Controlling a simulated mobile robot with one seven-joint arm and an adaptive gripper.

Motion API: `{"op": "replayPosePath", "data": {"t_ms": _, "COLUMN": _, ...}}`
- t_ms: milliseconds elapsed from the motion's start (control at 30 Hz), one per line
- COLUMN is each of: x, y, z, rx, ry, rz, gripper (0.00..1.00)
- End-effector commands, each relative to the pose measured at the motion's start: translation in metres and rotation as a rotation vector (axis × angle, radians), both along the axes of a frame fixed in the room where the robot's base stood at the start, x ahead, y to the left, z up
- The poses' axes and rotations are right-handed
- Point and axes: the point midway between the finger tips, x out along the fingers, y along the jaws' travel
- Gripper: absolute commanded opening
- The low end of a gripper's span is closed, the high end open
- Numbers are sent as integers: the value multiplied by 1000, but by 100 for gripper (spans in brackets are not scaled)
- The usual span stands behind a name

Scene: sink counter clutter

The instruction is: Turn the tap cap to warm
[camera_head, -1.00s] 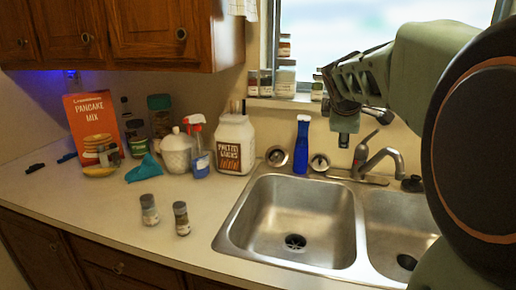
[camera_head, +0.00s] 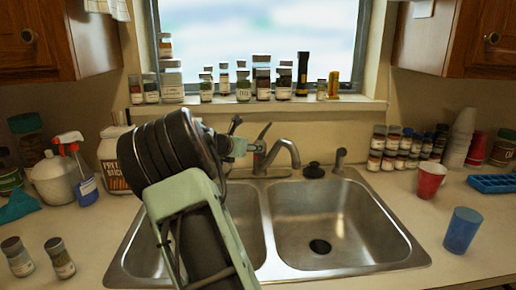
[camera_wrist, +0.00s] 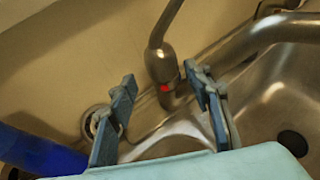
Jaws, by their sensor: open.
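The steel tap (camera_head: 285,150) stands behind the double sink, with its spout over the divider toward the right basin. Its cap with an upright lever (camera_head: 262,140) is on the tap's left; in the wrist view the cap (camera_wrist: 160,62) carries a red dot on its lower part. My gripper (camera_head: 236,146) reaches the cap from the left and is partly hidden by my arm. In the wrist view my gripper (camera_wrist: 160,80) is open, one finger on each side of the cap. The right finger is very close to it; I cannot tell whether they touch.
A blue bottle (camera_wrist: 40,152) lies close to the left finger in the wrist view. A black stopper (camera_head: 314,170) and a sprayer (camera_head: 340,158) are right of the tap. Several jars line the windowsill (camera_head: 320,104). The right basin (camera_head: 335,225) is empty.

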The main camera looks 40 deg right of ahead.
Motion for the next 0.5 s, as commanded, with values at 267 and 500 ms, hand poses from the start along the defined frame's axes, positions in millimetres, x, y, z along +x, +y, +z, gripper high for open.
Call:
{"op": "replayPosePath", "data": {"t_ms": 267, "x": 22, "y": -43, "z": -20, "rx": 1, "ry": 1, "rz": -5, "gripper": 46}}
{"op": "replayPosePath", "data": {"t_ms": 500, "x": 36, "y": -67, "z": -31, "rx": 2, "ry": -1, "rz": -3, "gripper": 46}}
